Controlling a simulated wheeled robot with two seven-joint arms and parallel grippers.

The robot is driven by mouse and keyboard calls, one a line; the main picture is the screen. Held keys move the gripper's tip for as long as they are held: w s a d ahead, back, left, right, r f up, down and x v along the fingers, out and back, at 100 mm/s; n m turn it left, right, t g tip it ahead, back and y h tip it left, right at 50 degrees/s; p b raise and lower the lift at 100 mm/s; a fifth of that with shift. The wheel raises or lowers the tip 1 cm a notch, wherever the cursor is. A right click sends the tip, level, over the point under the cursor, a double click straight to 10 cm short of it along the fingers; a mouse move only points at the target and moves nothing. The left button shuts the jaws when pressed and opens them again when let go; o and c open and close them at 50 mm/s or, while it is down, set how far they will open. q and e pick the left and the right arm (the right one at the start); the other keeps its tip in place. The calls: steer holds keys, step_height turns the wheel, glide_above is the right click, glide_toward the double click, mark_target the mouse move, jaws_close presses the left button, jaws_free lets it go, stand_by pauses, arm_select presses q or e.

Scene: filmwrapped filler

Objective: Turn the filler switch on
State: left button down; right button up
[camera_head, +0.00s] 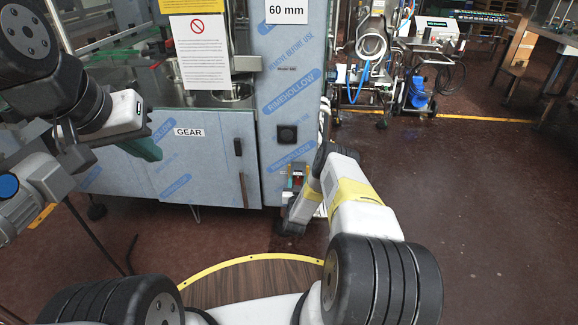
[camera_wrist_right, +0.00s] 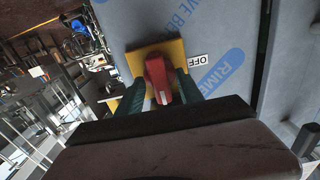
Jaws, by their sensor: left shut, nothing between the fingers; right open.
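The filler switch is a red knob (camera_wrist_right: 157,78) on a yellow plate (camera_wrist_right: 178,50), with an "OFF" label (camera_wrist_right: 198,62) beside it in the right wrist view. In the head view the red knob (camera_head: 298,181) shows small, low on the film-wrapped cabinet, partly hidden by my right arm. My right gripper (camera_wrist_right: 160,84) is open, with one green finger on each side of the knob. I cannot tell whether the fingers touch it. My left gripper (camera_head: 146,149) is shut and empty in front of the cabinet's left part, away from the switch.
The cabinet (camera_head: 215,170) has a "GEAR" label (camera_head: 189,132), a dark handle (camera_head: 238,147) and a black square fitting (camera_head: 287,134). A machine on wheels with blue hoses (camera_head: 372,70) stands behind at the right. The brown floor (camera_head: 470,200) at right is clear.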

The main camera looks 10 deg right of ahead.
steer(key=v, duration=0.7)
steer(key=shift+s, duration=0.4)
steer(key=shift+a, duration=0.15)
